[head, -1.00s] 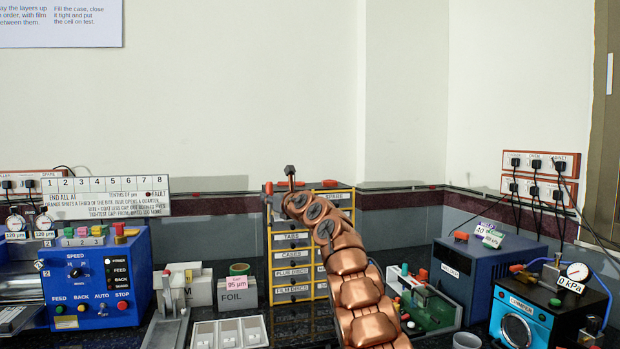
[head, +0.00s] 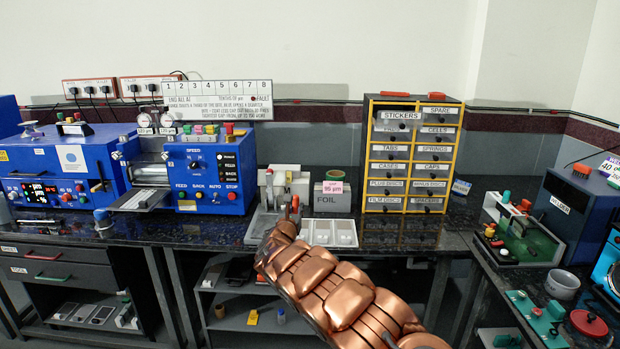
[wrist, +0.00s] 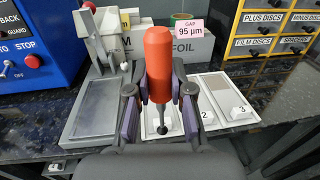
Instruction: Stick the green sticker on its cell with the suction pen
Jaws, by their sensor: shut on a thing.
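My gripper (wrist: 159,92) is shut on the orange handle of the suction pen (wrist: 158,62). The pen stands roughly upright in the wrist view, its thin metal shaft and black cup (wrist: 162,130) pointing down over the white three-part tray (wrist: 195,86). I cannot tell how high the cup is above the tray. No green sticker shows at the cup. White blocks numbered 2 (wrist: 206,114) and 3 (wrist: 240,110) sit in the tray. I cannot make out a cell there.
A yellow-framed drawer cabinet (head: 365,150) stands right of the tray; its STICKERS drawer (head: 398,115) seems pulled out. A grey press-like stand (wrist: 100,115) and the FOIL box (head: 332,203) are close by. A blue machine (head: 212,170) stands left.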

